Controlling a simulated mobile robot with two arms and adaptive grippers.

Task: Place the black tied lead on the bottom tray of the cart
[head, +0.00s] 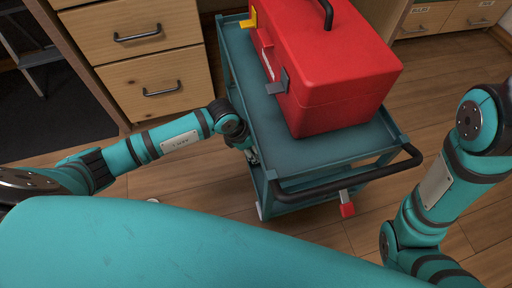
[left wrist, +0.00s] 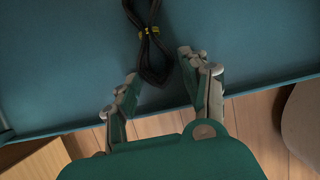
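The black lead (left wrist: 153,62), bundled with a yellow tie, appears to lie on a blue-teal tray (left wrist: 75,65) of the cart in the left wrist view. My left gripper (left wrist: 158,68) is open, with one finger on each side of the lead's near loop and visible gaps to it. In the head view my left gripper (head: 252,157) reaches in at the left side of the cart (head: 335,148), below its top tray, and is mostly hidden. The lead is hidden there. My right arm shows at the right, but its gripper is out of view.
A red toolbox (head: 335,75) stands on the cart's top tray. A black handle bar (head: 345,180) runs along the cart's near end. A wooden drawer cabinet (head: 150,60) stands left of the cart. The wooden floor right of the cart is clear.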

